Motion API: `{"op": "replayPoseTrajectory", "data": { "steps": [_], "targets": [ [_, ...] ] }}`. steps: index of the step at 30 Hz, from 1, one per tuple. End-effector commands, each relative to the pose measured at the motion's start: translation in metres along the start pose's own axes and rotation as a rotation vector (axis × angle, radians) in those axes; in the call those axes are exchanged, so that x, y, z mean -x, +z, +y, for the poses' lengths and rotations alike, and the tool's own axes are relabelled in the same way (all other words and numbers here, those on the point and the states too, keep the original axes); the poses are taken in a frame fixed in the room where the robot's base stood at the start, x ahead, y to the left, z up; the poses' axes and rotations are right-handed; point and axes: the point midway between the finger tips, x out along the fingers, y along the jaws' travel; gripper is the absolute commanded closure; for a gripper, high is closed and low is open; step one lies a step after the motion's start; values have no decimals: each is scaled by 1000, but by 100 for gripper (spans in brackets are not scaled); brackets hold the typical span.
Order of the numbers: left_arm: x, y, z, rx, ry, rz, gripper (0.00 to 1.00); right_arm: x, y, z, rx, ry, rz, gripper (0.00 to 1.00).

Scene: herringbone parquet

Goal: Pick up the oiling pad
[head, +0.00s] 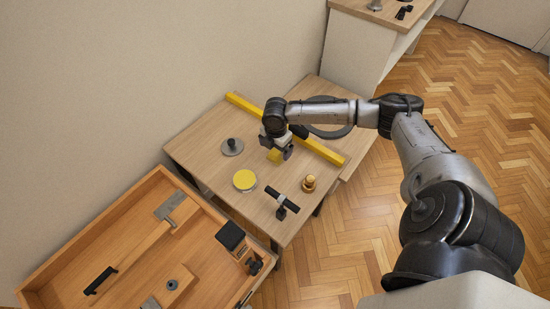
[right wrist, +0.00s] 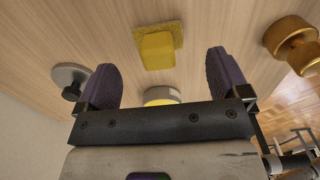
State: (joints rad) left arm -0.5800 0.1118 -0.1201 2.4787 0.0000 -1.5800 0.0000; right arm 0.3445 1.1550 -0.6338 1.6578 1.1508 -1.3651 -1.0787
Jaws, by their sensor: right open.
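The oiling pad appears to be the yellow block on a thin, rough yellow base (right wrist: 158,47), lying on the wooden table (head: 200,150). In the head view, the pad (head: 274,156) shows partly beneath my right gripper (head: 279,151). In the right wrist view, my right gripper (right wrist: 160,67) is open, with its two dark fingers wide apart. The pad lies beyond the fingertips, between them in the picture, and nothing is held. My left gripper is not in view.
A yellow-topped round tin (head: 244,180), grey knobbed disc (head: 232,147), brass piece (head: 309,183) and black-handled tool (head: 282,200) surround the pad. A long yellow bar (head: 320,150) lies behind it. A wooden tray (head: 95,245) with tools stands at lower left.

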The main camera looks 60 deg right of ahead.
Motion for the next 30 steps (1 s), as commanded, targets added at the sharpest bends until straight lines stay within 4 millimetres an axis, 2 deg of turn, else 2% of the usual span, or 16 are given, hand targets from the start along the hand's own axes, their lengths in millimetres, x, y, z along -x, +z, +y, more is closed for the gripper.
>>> {"op": "replayPoseTrajectory", "data": {
  "steps": [5,13,22,30],
  "targets": [
    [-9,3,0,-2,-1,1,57,-14,-1,1,0,-1,1,6],
    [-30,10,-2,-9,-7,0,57,-48,-1,2,0,-1,-1,6],
    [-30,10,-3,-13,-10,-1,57,-51,-1,2,0,0,-1,6],
    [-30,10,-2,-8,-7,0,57,-51,-1,2,0,0,-1,32]
  ]
}}
